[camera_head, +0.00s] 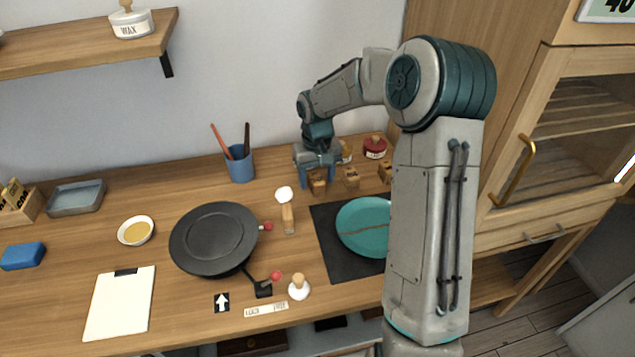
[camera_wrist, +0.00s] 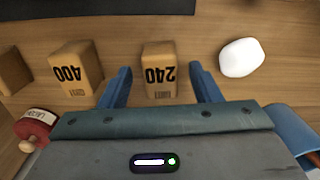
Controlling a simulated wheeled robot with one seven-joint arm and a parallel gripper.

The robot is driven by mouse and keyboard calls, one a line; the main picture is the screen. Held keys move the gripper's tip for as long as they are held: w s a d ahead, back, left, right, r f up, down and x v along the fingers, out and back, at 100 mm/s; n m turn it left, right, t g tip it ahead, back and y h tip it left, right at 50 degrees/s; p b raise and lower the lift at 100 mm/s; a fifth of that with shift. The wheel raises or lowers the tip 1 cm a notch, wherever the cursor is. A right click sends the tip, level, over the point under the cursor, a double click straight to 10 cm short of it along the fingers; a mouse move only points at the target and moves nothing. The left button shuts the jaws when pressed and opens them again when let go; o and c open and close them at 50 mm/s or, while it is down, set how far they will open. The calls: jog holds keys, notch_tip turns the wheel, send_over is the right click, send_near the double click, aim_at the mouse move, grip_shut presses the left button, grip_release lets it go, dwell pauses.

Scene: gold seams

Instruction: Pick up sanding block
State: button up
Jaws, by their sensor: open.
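A wooden sanding block marked 240 (camera_wrist: 159,72) stands on the workbench, between the fingers of my gripper (camera_wrist: 161,67) as seen in the wrist view. My gripper is open, with a finger to either side and a gap at each side of the block. In the head view my gripper (camera_head: 318,172) is low over the back of the bench, and this block (camera_head: 318,187) shows just below it. A second block marked 400 (camera_wrist: 77,72) stands to the left in the wrist view and to the right in the head view (camera_head: 351,178).
A third block (camera_wrist: 12,72) is beyond the 400 one. A white-headed tool (camera_wrist: 240,57) lies near the right finger. A red lacquer jar (camera_wrist: 36,126) and a blue cup (camera_head: 240,164) flank my gripper. A dark mat (camera_head: 328,222) with a teal plate (camera_head: 362,222) lies in front.

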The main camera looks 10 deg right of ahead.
aim_at(318, 178)
jog(key=shift+f, duration=0.35)
jog(key=c, duration=1.1)
jog(key=shift+o, duration=0.2)
jog(key=shift+r, duration=0.15)
notch_tip(318, 178, up, 4)
jog(key=shift+s+r, duration=0.1)
jog(key=shift+r, duration=0.05)
jog(key=s+d+r+b, duration=0.1)
jog(key=s+d+r, duration=0.5)
jog(key=s, duration=0.3)
jog(key=shift+s+d+r, duration=0.15)
jog(key=shift+d+r, duration=0.1)
jog(key=shift+d, duration=0.1)
jog(key=o, duration=0.3)
jog(key=shift+c, duration=1.1)
